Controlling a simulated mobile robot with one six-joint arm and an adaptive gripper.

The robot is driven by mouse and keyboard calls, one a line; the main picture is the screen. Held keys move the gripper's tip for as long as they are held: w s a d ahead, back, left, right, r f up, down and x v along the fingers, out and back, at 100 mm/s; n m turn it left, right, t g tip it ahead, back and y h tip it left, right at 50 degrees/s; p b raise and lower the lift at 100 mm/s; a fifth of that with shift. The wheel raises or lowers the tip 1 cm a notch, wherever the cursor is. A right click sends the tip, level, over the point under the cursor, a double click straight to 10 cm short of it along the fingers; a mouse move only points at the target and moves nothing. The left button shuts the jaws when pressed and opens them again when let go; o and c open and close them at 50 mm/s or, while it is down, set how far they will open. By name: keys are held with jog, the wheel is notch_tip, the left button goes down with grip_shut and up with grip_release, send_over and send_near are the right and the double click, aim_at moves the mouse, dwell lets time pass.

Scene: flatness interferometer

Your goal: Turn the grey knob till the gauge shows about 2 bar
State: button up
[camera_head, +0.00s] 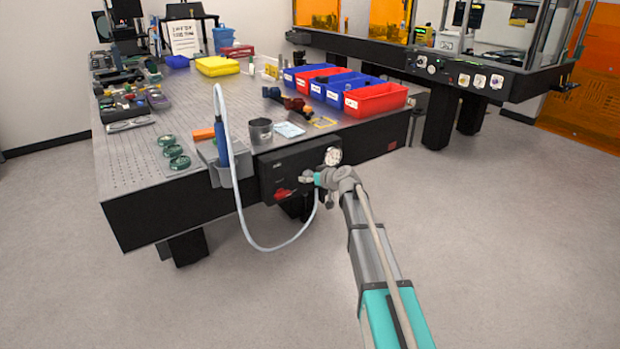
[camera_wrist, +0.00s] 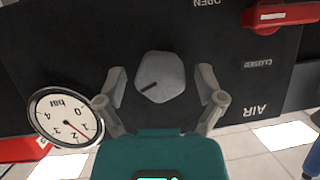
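The grey knob (camera_wrist: 160,77) is faceted, with a dark line on its face, on a black panel (camera_wrist: 60,45). The wrist view is upside down. My gripper (camera_wrist: 162,82) is open, one finger on each side of the knob, with visible gaps. The round white gauge (camera_wrist: 58,128) is left of the knob there, marked "bar"; its red needle slants to the picture's lower right, but I cannot read it exactly. In the head view the gauge (camera_head: 333,156) is just above my gripper (camera_head: 309,178), which is at the panel front and hides the knob.
A red valve handle (camera_wrist: 283,16) is near "OPEN" and "CLOSED" labels. A pale hose (camera_head: 240,225) hangs in a loop left of my arm from a blue tool (camera_head: 221,142) in a grey holder. Red and blue bins (camera_head: 376,100) stand on the table above. The floor right is clear.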

jog(key=c, duration=0.9)
jog(key=shift+w+f+m+y+b, duration=0.1)
jog(key=shift+m+y+b, duration=0.4)
jog(key=shift+m, duration=0.4)
jog(key=shift+g, duration=0.3)
jog(key=o, duration=1.2)
jog(key=shift+c, duration=0.2)
